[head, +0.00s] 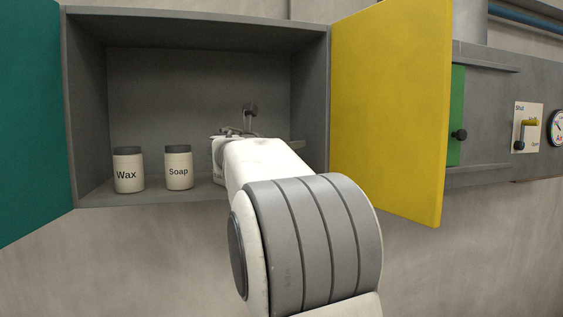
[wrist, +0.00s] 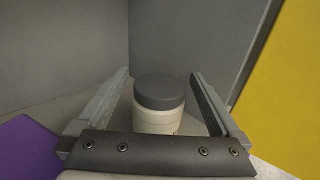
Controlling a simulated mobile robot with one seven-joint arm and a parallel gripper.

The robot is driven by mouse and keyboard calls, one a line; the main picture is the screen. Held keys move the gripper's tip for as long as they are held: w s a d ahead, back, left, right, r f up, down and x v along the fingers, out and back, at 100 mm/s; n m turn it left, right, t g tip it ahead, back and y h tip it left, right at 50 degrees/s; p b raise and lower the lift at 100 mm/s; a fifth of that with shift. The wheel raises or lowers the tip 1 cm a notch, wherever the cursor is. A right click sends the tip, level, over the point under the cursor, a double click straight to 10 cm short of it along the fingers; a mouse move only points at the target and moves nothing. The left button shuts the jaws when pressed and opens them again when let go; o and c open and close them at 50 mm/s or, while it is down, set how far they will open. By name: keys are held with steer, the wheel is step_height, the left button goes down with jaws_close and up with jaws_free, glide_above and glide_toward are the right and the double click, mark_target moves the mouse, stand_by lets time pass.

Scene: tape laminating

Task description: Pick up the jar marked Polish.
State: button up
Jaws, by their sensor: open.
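A white jar with a dark grey lid (wrist: 160,95) stands in the cabinet in the wrist view. Its label cannot be read there. My gripper (wrist: 159,76) is open, with one finger on each side of this jar. The fingers look apart from it, though the exact gap is hard to judge. In the head view my arm reaches into the right part of the cabinet and hides this jar and most of the gripper. The Wax jar (head: 128,172) and the Soap jar (head: 178,170) stand upright to the left.
The grey cabinet (head: 190,80) has its teal door (head: 30,120) open at left and its yellow door (head: 390,100) open at right. The yellow door is close beside my arm. A purple surface (wrist: 28,148) shows at lower left in the wrist view.

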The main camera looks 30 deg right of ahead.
jaws_close()
stand_by(0.4)
steer(key=shift+r, duration=0.1)
